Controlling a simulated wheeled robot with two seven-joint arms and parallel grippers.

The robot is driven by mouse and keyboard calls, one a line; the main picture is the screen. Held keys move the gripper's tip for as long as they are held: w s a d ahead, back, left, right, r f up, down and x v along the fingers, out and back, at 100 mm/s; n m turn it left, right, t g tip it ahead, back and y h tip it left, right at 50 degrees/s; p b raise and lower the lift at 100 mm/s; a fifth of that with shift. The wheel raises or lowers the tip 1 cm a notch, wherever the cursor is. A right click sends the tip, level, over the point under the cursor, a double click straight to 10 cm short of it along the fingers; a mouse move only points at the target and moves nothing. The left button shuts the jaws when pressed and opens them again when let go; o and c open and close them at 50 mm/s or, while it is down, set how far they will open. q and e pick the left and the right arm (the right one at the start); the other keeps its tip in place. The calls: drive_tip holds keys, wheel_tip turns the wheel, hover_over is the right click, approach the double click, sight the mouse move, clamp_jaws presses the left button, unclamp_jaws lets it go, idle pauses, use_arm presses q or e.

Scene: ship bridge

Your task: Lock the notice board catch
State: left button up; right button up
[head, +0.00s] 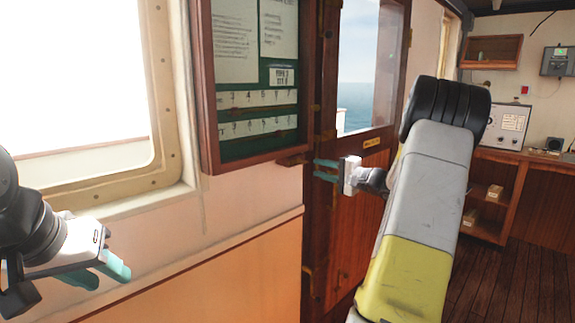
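The notice board (208,120) hangs on the wall at upper centre, with a wooden frame, green backing and pinned papers. A small brown wooden piece (293,160), perhaps the catch, sticks out at its lower right corner; its exact setting is too small to tell. My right gripper (322,170) is just right of and slightly below that piece, its teal fingers pointing left with a narrow gap between them and nothing visible in it. My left gripper (98,273) is at lower left, well away from the board, its teal fingers apart and empty.
A wooden door (374,158) with a window stands right of the board, behind my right gripper. A large bright window (80,90) is on the left. A wooden desk with shelves (490,190) is at the far right. The plank floor (510,280) there is clear.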

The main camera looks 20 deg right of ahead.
sight(305, 163)
drive_tip(key=shift+h, duration=0.3)
drive_tip(key=x, duration=0.5)
drive_tip(key=d+x, duration=0.1)
drive_tip(key=x, duration=0.1)
drive_tip(key=shift+w+a, duration=0.1)
drive_tip(key=shift+w, duration=0.35)
clamp_jaws()
